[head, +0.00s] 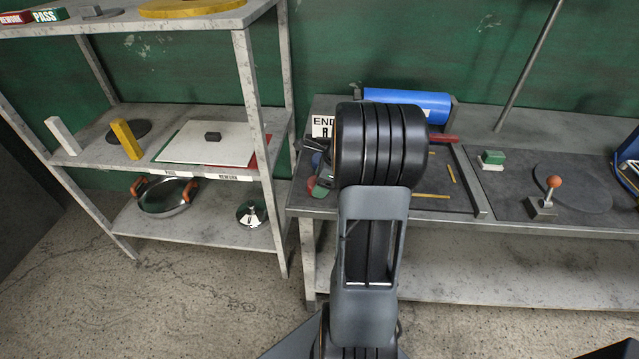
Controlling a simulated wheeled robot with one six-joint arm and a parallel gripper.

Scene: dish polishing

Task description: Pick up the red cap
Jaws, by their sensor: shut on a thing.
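My arm (370,230) reaches away over the left part of the workbench, and its thick black joint hides what lies behind it. My gripper is hidden behind that joint, so its jaws cannot be seen. A small red piece (311,184) shows at the bench's left edge, beside a round green piece (320,191). I cannot tell whether this red piece is the red cap. A red bar-like piece (443,138) sticks out to the right of the joint.
A blue roll (410,103) lies at the bench's back. A red-knobbed lever (548,195) and a green-topped block (492,159) stand on the right. A grey shelf rack (245,90) stands at left, with a pan (165,197) and a lid (251,214) on its lowest shelf.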

